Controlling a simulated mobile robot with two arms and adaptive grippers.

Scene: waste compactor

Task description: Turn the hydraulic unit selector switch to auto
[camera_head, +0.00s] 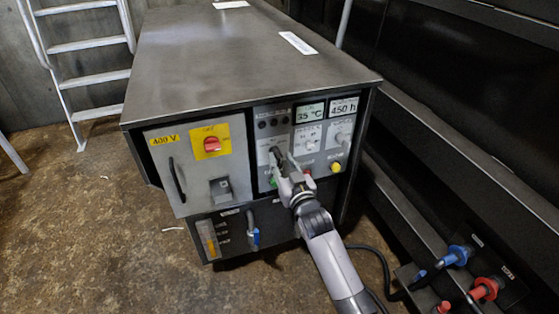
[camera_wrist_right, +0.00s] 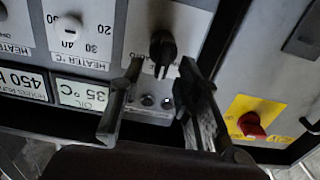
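The hydraulic unit is a grey metal cabinet (camera_head: 250,65) with a control panel on its front. In the right wrist view, which shows the panel upside down, a black selector knob (camera_wrist_right: 164,47) sits on a light plate. My right gripper (camera_head: 280,160) is in front of the panel's left part. In the wrist view its two fingers (camera_wrist_right: 160,68) are apart, one on each side of the knob's tip. I cannot tell whether they touch it. The knob's label is partly hidden and its setting is unreadable. My left gripper is not in view.
A red switch on a yellow plate (camera_head: 211,144) is left of the gripper. A heater dial (camera_head: 312,146) and a yellow button (camera_head: 336,167) are to the right. A blue-handled valve (camera_head: 254,238) is below. Blue (camera_head: 457,254) and red (camera_head: 487,288) couplings are at lower right.

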